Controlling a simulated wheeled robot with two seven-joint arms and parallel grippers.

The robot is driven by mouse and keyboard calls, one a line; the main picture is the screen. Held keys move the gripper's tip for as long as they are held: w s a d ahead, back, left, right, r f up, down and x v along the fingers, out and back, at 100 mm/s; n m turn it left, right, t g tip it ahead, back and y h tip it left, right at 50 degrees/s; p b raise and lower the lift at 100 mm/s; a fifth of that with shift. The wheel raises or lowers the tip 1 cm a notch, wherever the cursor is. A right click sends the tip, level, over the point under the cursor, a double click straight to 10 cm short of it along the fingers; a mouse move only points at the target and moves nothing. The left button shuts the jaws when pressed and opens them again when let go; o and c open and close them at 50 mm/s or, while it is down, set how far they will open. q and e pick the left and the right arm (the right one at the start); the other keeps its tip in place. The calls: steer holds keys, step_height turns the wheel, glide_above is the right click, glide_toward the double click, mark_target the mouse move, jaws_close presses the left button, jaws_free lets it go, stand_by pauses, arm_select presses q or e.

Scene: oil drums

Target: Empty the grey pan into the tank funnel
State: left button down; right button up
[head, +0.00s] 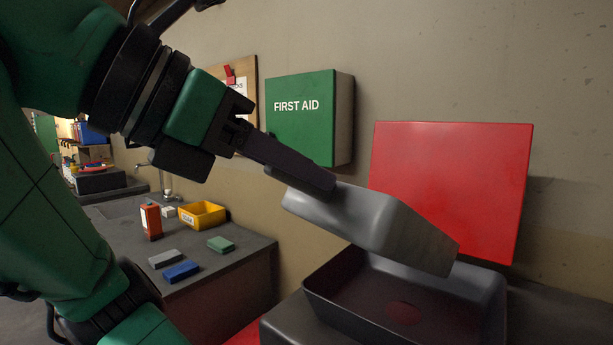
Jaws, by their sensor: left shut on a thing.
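My left gripper (325,187), on the green arm from the left, is shut on the near upper rim of the grey pan (375,223). The pan is held in the air, tilted steeply down to the right, with its outer side toward me. Its inside is hidden, and I see no liquid stream. Below it is the dark, square tank funnel (462,318) with a reddish round spot (404,313) at its bottom. The pan's low right end is over the funnel's opening. My right gripper is not in view.
A red upright panel (455,180) stands behind the funnel. A green first aid box (300,118) hangs on the wall. A bench (225,272) at left holds a yellow bin (202,214), an orange-red can (151,221) and several small blocks (182,271).

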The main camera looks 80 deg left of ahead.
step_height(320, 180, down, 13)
steer(key=b, duration=1.1)
arm_select(q)
steer(key=s+d+f+t+y+b, duration=0.1)
steer(key=f+t+b, duration=0.4)
steer(key=f, duration=0.5)
steer(key=shift+s+d+f+t+y, duration=0.2)
steer(key=shift+s+d+t+y, duration=0.1)
steer(key=shift+s+y, duration=0.65)
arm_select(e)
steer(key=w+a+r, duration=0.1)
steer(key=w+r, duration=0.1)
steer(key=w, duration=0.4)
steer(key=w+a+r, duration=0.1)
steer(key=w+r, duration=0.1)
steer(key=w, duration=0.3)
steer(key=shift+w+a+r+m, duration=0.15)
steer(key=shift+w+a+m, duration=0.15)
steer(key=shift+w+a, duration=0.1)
arm_select(q)
steer(key=shift+a, duration=0.1)
